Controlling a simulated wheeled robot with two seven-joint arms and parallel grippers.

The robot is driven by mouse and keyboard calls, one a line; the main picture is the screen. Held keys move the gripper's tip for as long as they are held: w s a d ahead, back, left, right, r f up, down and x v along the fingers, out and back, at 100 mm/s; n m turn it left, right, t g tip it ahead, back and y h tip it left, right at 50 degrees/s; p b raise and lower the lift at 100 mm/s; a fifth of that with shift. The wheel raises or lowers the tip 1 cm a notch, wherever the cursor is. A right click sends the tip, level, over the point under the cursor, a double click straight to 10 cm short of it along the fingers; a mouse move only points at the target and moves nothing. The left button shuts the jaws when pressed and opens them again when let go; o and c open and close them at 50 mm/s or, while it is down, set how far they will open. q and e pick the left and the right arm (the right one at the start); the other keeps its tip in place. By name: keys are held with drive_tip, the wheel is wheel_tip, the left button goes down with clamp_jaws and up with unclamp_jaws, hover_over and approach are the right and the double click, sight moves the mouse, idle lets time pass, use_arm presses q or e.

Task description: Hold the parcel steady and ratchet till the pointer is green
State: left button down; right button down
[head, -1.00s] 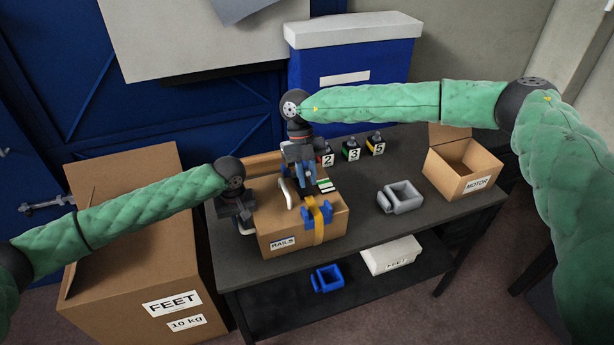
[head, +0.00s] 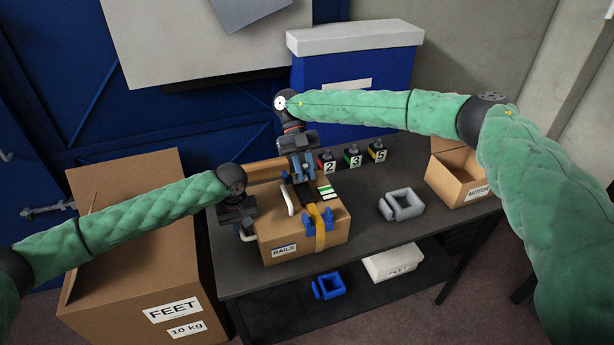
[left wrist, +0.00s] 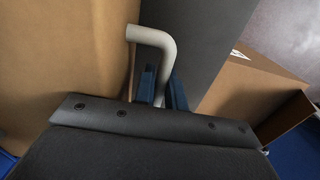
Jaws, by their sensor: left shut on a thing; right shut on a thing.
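The parcel (head: 275,230) is a brown cardboard box labelled RAILS on the dark table, with an orange strap (head: 320,238) and blue corner pieces (head: 285,251). My left gripper (head: 246,232) is shut on the pale bent handle at its left side; in the left wrist view the handle (left wrist: 152,38) passes between blue fingers (left wrist: 160,88). My right gripper (head: 300,176) is above the parcel, shut on the dark ratchet lever (head: 305,195), whose grip is mostly hidden. A small green, white and black scale (head: 327,191) lies beside it; the pointer is too small to read.
A grey clamp-like part (head: 402,205) and an open MOTOR box (head: 462,185) are to the right. A large FEET carton (head: 130,270) stands left of the table (head: 375,255). A lower shelf holds a blue part (head: 328,286).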

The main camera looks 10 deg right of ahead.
drive_tip(key=shift+w+a+r+g+h, duration=0.15)
drive_tip(key=shift+w+g, duration=0.15)
drive_tip(key=shift+g, duration=0.25)
drive_tip(key=shift+w+a+g+h, duration=0.15)
drive_tip(key=shift+w+g, duration=0.1)
drive_tip(key=shift+g, duration=0.3)
drive_tip(key=shift+w+r+g, duration=0.2)
drive_tip(key=shift+w+g, duration=0.1)
drive_tip(key=shift+w, duration=0.15)
drive_tip(key=c, duration=1.3)
unclamp_jaws()
drive_tip(key=shift+d, duration=0.1)
drive_tip(key=shift+r, duration=0.2)
drive_tip(key=shift+r, duration=4.85)
